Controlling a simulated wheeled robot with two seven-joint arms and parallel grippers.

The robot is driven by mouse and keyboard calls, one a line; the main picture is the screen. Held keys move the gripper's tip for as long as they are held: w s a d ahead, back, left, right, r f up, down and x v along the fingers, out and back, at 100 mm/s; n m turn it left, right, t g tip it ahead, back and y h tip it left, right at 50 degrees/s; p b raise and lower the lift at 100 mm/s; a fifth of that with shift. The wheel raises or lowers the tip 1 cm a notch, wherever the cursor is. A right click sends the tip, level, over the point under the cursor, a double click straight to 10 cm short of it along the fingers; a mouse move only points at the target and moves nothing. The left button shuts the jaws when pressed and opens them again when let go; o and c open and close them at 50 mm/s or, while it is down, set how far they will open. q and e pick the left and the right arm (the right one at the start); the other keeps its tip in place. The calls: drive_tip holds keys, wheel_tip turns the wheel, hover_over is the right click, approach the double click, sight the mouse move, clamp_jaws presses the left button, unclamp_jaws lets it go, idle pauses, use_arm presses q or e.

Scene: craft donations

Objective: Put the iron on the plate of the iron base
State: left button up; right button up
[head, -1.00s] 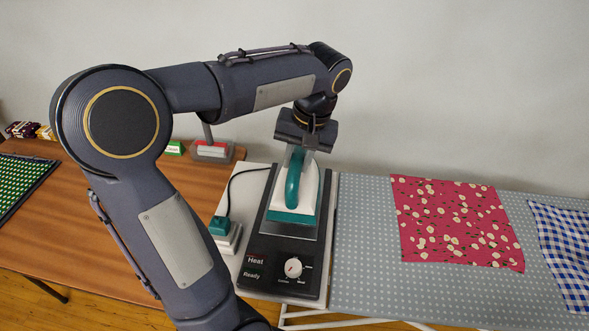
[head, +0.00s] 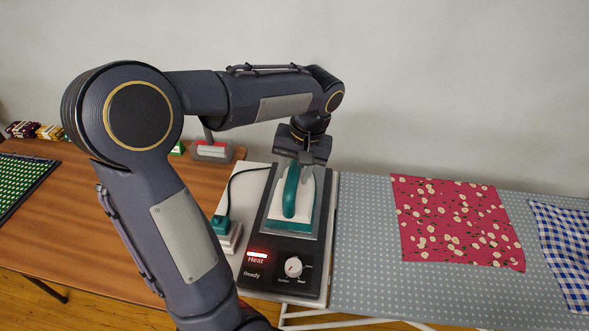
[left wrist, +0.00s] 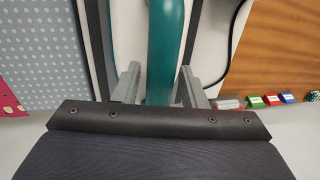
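The iron (head: 292,205), white and teal with a teal arched handle, rests on the grey plate (head: 296,235) of the black iron base (head: 270,275). The base's red Heat light is lit. My left gripper (head: 304,160) is at the far end of the handle. In the left wrist view its two fingers (left wrist: 157,88) stand apart on either side of the teal handle (left wrist: 166,40). A gap shows on the left side, so it looks open. My right gripper is not in view.
A teal-topped block (head: 222,228) with a black cord stands left of the base. A dotted ironing board (head: 365,250) with red floral (head: 455,225) and blue checked (head: 568,250) cloths lies right. A wooden table (head: 100,230) is left.

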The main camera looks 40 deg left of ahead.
sight(304, 188)
use_arm(q)
drive_tip(key=shift+o, duration=0.6)
drive_tip(key=shift+r, duration=0.1)
wheel_tip(304, 188, up, 11)
drive_tip(key=w+d+p, duration=0.1)
drive_tip(key=d, duration=0.1)
drive_tip(key=s+d+f+m+t+h, duration=0.1)
drive_tip(key=s+d+f+t+h, duration=0.1)
drive_tip(key=s, duration=0.3)
drive_tip(key=s+d+f+m+t+h, duration=0.1)
drive_tip(key=s+d+f+t+h, duration=0.1)
drive_tip(key=s+d+f, duration=0.2)
drive_tip(key=s+d+f+m+t+h, duration=0.1)
drive_tip(key=s+d+f+m+t, duration=0.1)
drive_tip(key=s, duration=0.4)
drive_tip(key=shift+s+d+f+t+h, duration=0.2)
drive_tip(key=shift+d+f, duration=0.2)
drive_tip(key=shift+f, duration=0.2)
drive_tip(key=shift+s+d+f+t+h, duration=0.1)
drive_tip(key=shift+s+d+f+h, duration=0.1)
drive_tip(key=shift+d+f, duration=0.3)
drive_tip(key=shift+s+a, duration=0.1)
